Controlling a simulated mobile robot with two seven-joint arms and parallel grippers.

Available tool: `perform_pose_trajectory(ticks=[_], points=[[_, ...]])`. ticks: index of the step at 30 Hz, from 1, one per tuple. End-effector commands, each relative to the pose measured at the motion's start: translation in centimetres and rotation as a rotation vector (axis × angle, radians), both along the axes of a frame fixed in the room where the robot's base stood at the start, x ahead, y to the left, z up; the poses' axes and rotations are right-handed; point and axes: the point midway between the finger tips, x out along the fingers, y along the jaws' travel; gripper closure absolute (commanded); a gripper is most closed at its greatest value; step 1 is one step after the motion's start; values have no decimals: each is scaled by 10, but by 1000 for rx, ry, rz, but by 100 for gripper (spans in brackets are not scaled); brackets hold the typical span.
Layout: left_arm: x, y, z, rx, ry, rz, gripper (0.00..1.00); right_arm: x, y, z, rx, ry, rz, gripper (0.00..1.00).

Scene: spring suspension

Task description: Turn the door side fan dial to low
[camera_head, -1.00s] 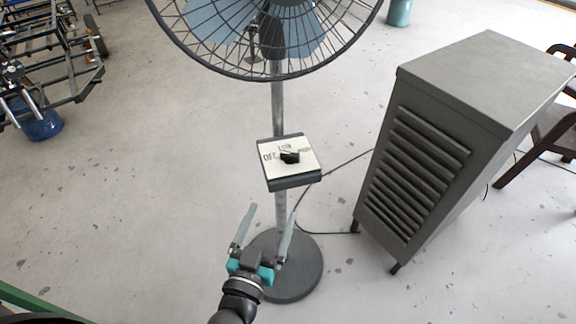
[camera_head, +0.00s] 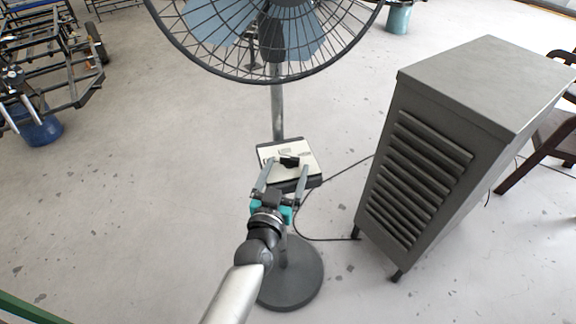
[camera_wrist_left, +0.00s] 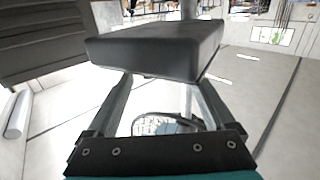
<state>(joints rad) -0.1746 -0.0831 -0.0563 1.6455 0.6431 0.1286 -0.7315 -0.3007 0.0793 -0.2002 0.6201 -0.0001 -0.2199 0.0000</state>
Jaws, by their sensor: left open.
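A standing fan (camera_head: 275,40) has a control box (camera_head: 300,150) with a pale top plate on its pole. A black dial (camera_head: 289,161) sits in the middle of the plate. The printed labels around it are too small or partly covered to read. My left gripper (camera_head: 285,172) is open and empty, with its fingers pointing at the box's near edge, just short of the dial in the picture. In the left wrist view the dark box (camera_wrist_left: 155,48) fills the space ahead of the two spread fingers (camera_wrist_left: 165,90); the dial is hidden there. My right gripper is not in view.
A grey louvred cabinet (camera_head: 450,130) stands to the right of the fan. A black cable (camera_head: 330,238) runs across the floor between them. The fan's round base (camera_head: 292,285) is below my arm.

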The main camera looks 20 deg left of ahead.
Motion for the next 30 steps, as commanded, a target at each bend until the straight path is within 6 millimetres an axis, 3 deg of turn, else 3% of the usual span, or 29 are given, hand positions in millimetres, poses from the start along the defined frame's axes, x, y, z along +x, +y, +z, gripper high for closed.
perform_pose_trajectory(ticks=[6,17,30], points=[[18,1,0,0,0,0,12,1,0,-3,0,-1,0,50],[21,1,0,0,1,0,12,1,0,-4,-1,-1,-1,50],[21,1,0,0,1,0,62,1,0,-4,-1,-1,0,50]])
